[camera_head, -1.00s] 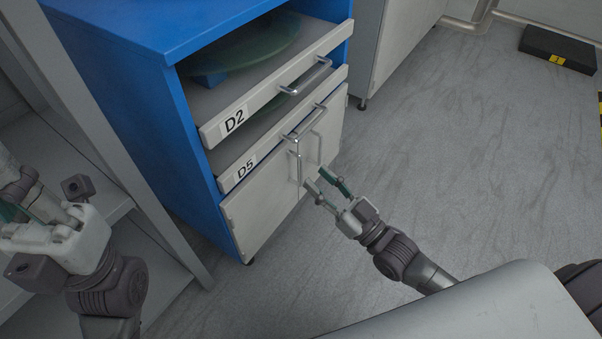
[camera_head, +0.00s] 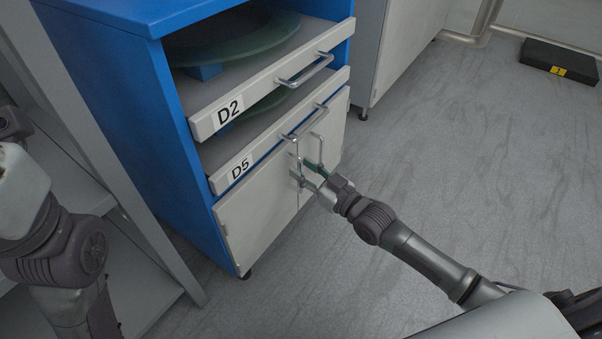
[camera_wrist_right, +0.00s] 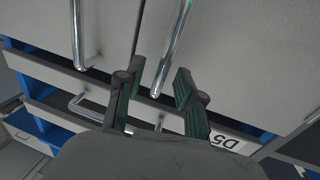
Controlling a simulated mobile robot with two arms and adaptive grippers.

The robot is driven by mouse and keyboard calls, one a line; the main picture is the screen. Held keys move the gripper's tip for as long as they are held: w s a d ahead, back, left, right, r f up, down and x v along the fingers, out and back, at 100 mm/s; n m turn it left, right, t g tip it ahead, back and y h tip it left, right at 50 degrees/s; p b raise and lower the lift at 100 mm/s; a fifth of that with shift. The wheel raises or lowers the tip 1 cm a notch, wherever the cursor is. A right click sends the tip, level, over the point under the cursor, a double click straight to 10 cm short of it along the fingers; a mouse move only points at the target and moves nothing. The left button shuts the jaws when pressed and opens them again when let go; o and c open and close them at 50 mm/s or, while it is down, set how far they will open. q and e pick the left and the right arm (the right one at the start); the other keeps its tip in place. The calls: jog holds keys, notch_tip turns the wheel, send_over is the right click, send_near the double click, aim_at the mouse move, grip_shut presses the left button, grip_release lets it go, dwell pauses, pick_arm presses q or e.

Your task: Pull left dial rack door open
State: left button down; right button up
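The left door (camera_head: 258,219) is a light grey panel, shut, at the bottom of the blue cabinet (camera_head: 118,120). Its upright metal bar handle (camera_head: 296,160) is near the gap between the two doors; in the right wrist view the handle (camera_wrist_right: 172,45) shows right of that gap. My right gripper (camera_head: 310,178) is at this handle. In the right wrist view its green-padded fingers (camera_wrist_right: 155,100) are apart, with the handle's end between them; contact cannot be told. My left gripper's pale body (camera_head: 20,190) is cut off at the left edge, its fingers hidden.
Above the doors are drawer D5 (camera_head: 290,130) and drawer D2 (camera_head: 255,95), with bar handles. The right door (camera_head: 330,132) is beside the left one. A grey shelf frame (camera_head: 110,150) stands close on the left. Floor is clear on the right, up to a black block (camera_head: 535,52).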

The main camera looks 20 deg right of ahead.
jog(key=shift+w+a, duration=0.35)
jog(key=shift+w, duration=0.25)
grip_shut()
